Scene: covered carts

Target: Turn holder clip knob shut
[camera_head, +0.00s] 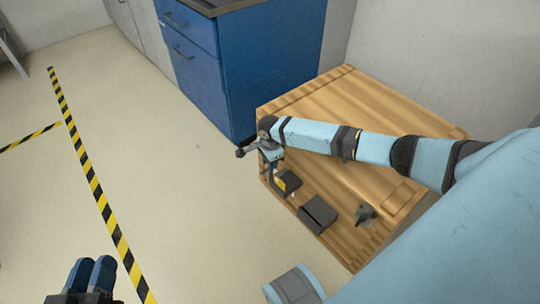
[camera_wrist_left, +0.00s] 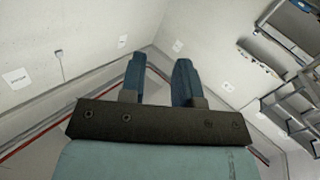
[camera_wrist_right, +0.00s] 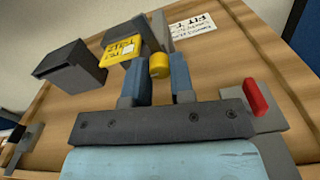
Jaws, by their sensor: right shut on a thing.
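A small yellow knob (camera_wrist_right: 159,65) sits between the fingertips of my right gripper (camera_wrist_right: 160,78) in the right wrist view, and the fingers are shut on it. Behind it is a dark holder with a yellow label (camera_wrist_right: 122,48), fixed to the wooden panel. In the head view my right gripper (camera_head: 270,155) is at the near left part of the wooden cart (camera_head: 350,95), by the dark holder (camera_head: 288,182); the knob cannot be made out there. My left gripper (camera_head: 91,274) is at the lower left over the floor. Its fingers (camera_wrist_left: 158,80) are apart and empty in the left wrist view.
A dark box (camera_head: 317,214) and a grey fitting (camera_head: 365,214) are on the cart beside the holder. A red handle (camera_wrist_right: 257,97) is close to the right gripper's right side. A blue cabinet (camera_head: 245,70) stands behind the cart. Open floor lies left.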

